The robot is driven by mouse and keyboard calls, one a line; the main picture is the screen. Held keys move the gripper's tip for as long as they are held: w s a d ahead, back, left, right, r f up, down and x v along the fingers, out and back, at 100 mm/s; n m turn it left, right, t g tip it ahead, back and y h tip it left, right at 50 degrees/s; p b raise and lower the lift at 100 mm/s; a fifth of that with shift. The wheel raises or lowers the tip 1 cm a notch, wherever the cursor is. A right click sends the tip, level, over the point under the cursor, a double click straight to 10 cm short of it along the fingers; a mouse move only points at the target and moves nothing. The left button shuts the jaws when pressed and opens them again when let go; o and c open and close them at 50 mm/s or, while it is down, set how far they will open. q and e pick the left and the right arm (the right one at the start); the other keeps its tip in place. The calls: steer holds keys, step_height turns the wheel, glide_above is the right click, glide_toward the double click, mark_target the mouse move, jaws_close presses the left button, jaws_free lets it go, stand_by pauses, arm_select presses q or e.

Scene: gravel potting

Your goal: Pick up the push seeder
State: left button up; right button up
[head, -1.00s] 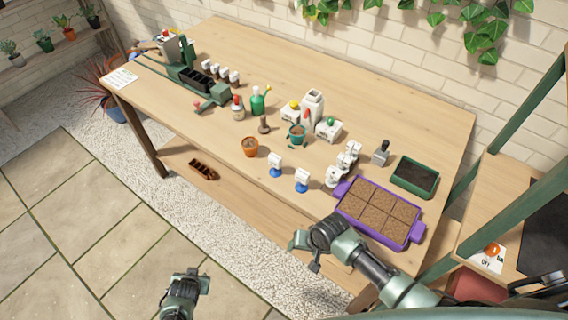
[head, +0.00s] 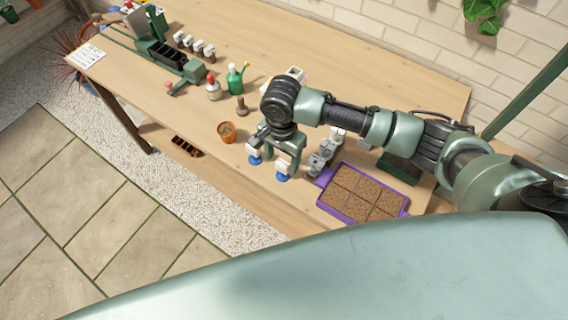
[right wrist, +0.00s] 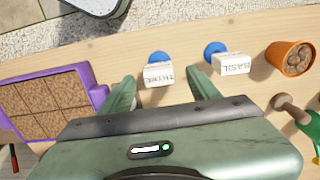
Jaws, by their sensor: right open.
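Two small white labelled blocks with round blue bases stand near the table's front edge; I cannot tell for sure that either is the push seeder. The left one in the head view (head: 254,151) carries the label BASIL in the right wrist view (right wrist: 231,64). The other (head: 284,167) has a label like THYME in the right wrist view (right wrist: 158,73). My right gripper (head: 275,158) is open and empty above and close to them. In the right wrist view its fingers (right wrist: 162,82) straddle the THYME block's line of sight, with BASIL outside the right finger. My left gripper is out of view.
A purple tray of soil squares (head: 362,192) lies to the right, with white-topped pieces (head: 320,161) beside it. An orange pot (head: 227,133) stands to the left, near a dibber-like tool (head: 242,106) and a green bottle (head: 236,79). My arm hides part of the table.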

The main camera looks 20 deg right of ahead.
mark_target(283, 170)
step_height(283, 170, down, 6)
steer(key=shift+s+d+r+p, duration=0.1)
steer(key=shift+r+p, duration=0.05)
steer(key=shift+p, duration=0.6)
steer(key=shift+f, duration=0.4)
jaws_close()
steer(key=shift+r, duration=0.1)
step_height(283, 170, up, 20)
steer(key=b, duration=0.2)
